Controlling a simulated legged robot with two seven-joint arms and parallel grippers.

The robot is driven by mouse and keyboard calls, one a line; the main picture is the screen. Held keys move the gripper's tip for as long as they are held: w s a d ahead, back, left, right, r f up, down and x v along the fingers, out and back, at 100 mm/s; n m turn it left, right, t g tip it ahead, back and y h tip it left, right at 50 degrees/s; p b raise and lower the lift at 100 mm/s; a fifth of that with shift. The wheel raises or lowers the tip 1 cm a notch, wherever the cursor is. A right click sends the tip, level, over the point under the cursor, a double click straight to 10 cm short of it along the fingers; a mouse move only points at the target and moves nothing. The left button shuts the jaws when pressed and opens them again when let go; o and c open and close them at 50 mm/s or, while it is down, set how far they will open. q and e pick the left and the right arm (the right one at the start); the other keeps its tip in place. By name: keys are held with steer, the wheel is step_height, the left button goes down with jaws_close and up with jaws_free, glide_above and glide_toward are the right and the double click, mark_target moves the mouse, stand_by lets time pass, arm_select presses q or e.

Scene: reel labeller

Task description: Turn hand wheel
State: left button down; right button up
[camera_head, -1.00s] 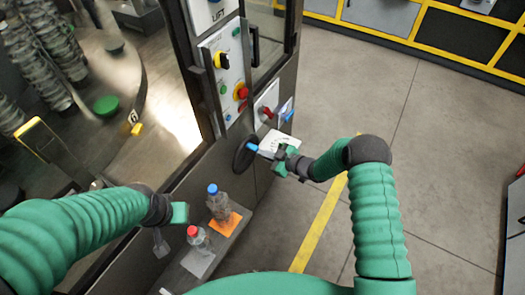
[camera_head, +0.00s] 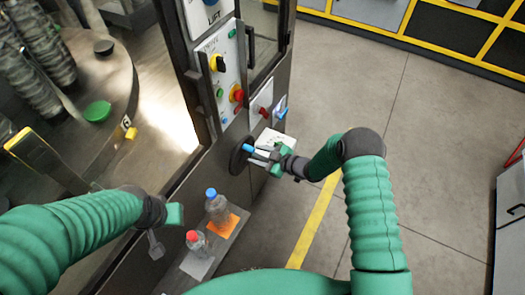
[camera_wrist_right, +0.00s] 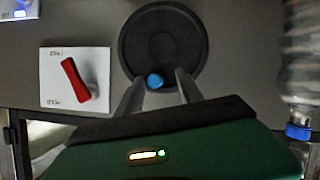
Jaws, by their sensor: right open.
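The hand wheel (camera_head: 238,158) is a black disc on the grey machine front, with a blue knob (camera_head: 248,147). In the right wrist view the wheel (camera_wrist_right: 163,35) faces me, and its blue knob (camera_wrist_right: 155,81) sits at the lower edge. My right gripper (camera_head: 262,154) is open at the wheel. In the right wrist view its two fingers (camera_wrist_right: 158,88) stand on either side of the knob, with gaps visible. My left gripper (camera_head: 166,228) hangs at the lower left, away from the wheel; its jaws are not clear.
A red switch (camera_wrist_right: 74,78) on a white plate is beside the wheel. A control panel (camera_head: 222,75) with buttons is above. A blue-capped bottle (camera_head: 217,208) on an orange card and a red-capped bottle (camera_head: 197,243) stand on a ledge below. Open floor (camera_head: 420,180) lies to the right.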

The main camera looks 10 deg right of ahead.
arm_select(q)
steer(key=w+p+v, duration=0.1)
steer(key=p+v, duration=0.6)
steer(key=shift+a+r, duration=0.25)
steer(key=shift+r, duration=0.15)
arm_select(e)
steer(key=d+f+v, duration=0.1)
steer(key=v, duration=1.7)
steer(key=shift+w, duration=0.4)
arm_select(q)
steer(key=shift+w+f, duration=0.1)
steer(key=shift+w, duration=0.05)
arm_select(e)
steer(key=shift+d, duration=0.1)
